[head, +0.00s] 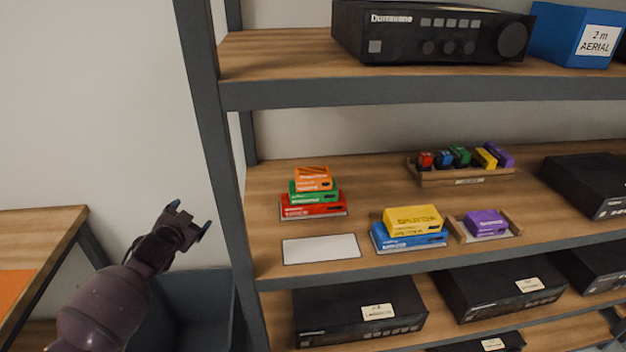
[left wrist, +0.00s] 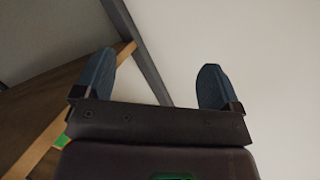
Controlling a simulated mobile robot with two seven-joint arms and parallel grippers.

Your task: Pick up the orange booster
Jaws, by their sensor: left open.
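The orange booster (head: 313,178) is a small orange box on the middle shelf, at the top of a stack. It rests on a green box (head: 314,194), which rests on a red box (head: 313,207). My left gripper (head: 190,217) is open and empty, left of the shelf's grey upright and apart from the stack. In the left wrist view the two blue-grey fingers (left wrist: 157,88) are spread with nothing between them. The booster cannot be made out in that view. My right gripper is not in view.
A white card (head: 321,249) lies in front of the stack. A yellow box (head: 412,220) on a blue box (head: 408,239) is to the right, beside a purple box (head: 485,223) in a wooden holder. The grey upright (head: 215,150) stands between my gripper and the stack. The upper shelf (head: 420,88) overhangs.

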